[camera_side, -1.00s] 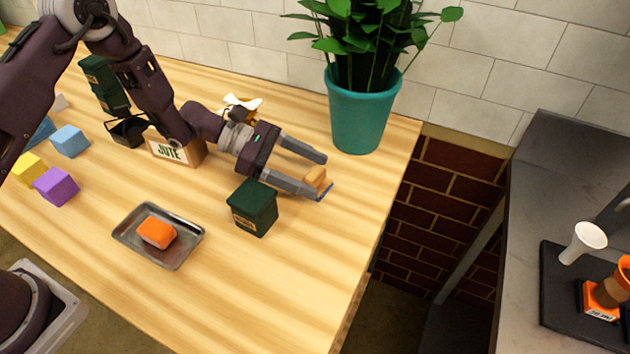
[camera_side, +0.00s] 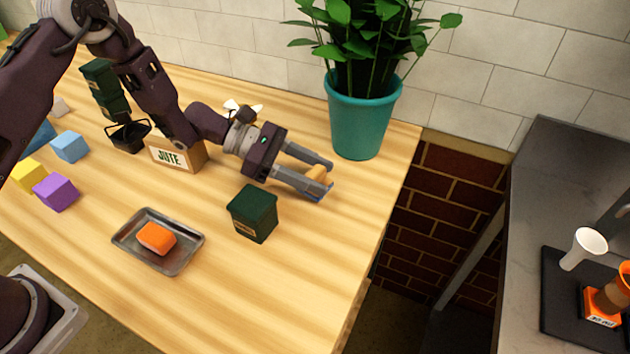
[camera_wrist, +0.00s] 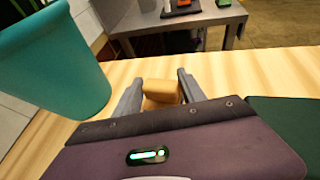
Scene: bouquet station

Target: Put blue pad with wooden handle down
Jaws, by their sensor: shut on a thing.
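The blue pad with wooden handle (camera_side: 319,180) is at my gripper (camera_side: 323,178), near the right end of the wooden table. Its tan handle sits between my two fingers, which are shut on it. A thin blue edge of the pad shows below the near fingertip. In the wrist view the handle (camera_wrist: 160,91) shows between the fingers of my gripper (camera_wrist: 160,88), and the pad under it is hidden. The gripper is low over the table; I cannot tell whether the pad touches the wood.
A teal plant pot (camera_side: 359,122) stands just behind my gripper. A dark green box (camera_side: 252,213) stands in front. A metal tray (camera_side: 190,246) holds an orange block (camera_side: 156,238). A box marked JUTE (camera_side: 180,153) is under my arm. The table's right edge is close; its front right is clear.

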